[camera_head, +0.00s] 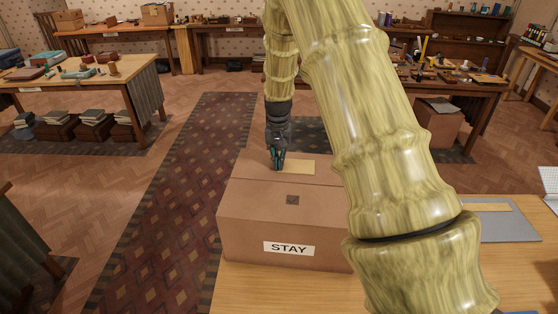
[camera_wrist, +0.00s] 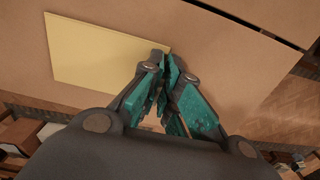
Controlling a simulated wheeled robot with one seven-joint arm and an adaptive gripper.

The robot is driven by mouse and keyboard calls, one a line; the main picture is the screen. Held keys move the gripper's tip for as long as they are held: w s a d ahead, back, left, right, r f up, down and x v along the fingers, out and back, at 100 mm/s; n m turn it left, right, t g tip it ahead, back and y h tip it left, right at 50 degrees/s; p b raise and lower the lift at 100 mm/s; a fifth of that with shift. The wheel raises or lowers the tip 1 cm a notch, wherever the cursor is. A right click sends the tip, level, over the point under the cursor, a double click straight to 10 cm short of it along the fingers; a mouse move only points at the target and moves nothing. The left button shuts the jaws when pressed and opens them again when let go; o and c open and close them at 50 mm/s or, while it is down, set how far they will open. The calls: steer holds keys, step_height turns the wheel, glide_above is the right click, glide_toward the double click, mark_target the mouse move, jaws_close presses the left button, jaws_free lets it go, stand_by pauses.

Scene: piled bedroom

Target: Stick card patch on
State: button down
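A brown cardboard box (camera_head: 250,215) with a "STAY" label (camera_head: 289,248) on its front stands on a wooden table. The pale yellow card patch (camera_head: 299,167) lies flat on the far part of the box top. It also shows in the wrist view (camera_wrist: 100,55), on the brown cardboard (camera_wrist: 235,60). My gripper (camera_head: 278,166) points down at the patch's left end in the head view. In the wrist view my gripper's teal fingertips (camera_wrist: 170,62) are together at one end of the patch. I cannot tell whether they touch it.
A grey board (camera_head: 505,225) with a tan strip lies on the table (camera_head: 400,290) right of the box, partly behind my arm. Cluttered tables (camera_head: 125,80) stand at the back and left. A patterned rug (camera_head: 170,200) covers clear floor left of the box.

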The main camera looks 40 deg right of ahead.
steer(key=c, duration=1.6)
jaws_free()
steer(key=shift+f, duration=0.1)
steer(key=shift+o, duration=0.2)
step_height(320, 180, up, 12)
